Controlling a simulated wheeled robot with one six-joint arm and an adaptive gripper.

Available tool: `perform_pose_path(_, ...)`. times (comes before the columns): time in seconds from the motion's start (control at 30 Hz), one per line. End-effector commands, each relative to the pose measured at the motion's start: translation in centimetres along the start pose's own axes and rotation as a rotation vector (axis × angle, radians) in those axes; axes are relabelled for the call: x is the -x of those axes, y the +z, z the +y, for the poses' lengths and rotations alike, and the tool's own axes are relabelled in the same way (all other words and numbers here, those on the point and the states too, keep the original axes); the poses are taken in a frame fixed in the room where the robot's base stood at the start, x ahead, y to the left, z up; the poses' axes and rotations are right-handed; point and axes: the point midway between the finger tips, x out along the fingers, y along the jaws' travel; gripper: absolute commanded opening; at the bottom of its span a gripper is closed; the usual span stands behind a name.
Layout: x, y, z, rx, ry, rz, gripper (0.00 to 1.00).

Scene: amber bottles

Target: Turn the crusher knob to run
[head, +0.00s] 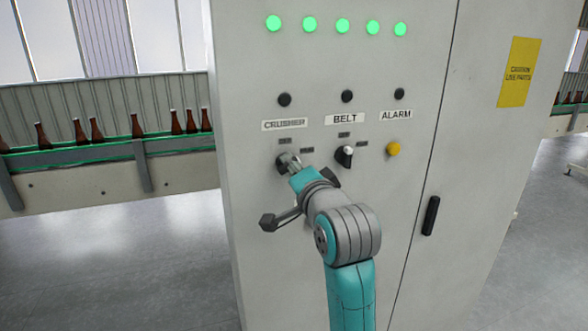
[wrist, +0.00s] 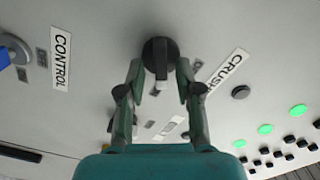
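The crusher knob (head: 282,161) is on the grey cabinet front, below the CRUSHER label (head: 285,124). My gripper (head: 291,164) is at it and hides part of it in the head view. In the wrist view the knob (wrist: 159,50) is round and black with a raised bar handle and a pale tip. The fingers of my gripper (wrist: 161,74) stand apart on either side of the handle, with a narrow gap visible on each side. The small position plates (head: 307,150) beside the knob are too blurred to read.
The black belt knob (head: 344,157) and yellow alarm button (head: 393,149) are to the right. Dark lamps (head: 347,96) and green lamps (head: 343,26) sit above. A door handle (head: 430,215) is at lower right. A conveyor with amber bottles (head: 137,126) runs at left.

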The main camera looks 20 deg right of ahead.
Motion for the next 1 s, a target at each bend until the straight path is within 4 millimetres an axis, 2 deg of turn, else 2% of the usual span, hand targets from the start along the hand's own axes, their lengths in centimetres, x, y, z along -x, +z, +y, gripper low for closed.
perform_pose_path(0.33,0.4,0.0,-0.1,0.001,-0.002,0.001,0.39)
perform_pose_path(0.7,5.7,0.0,0.0,0.001,-0.002,0.001,0.39)
perform_pose_path(0.83,6.9,0.0,0.0,0.000,-0.001,0.001,0.39)
perform_pose_path(1.0,7.5,0.0,0.0,0.000,0.000,0.000,0.39)
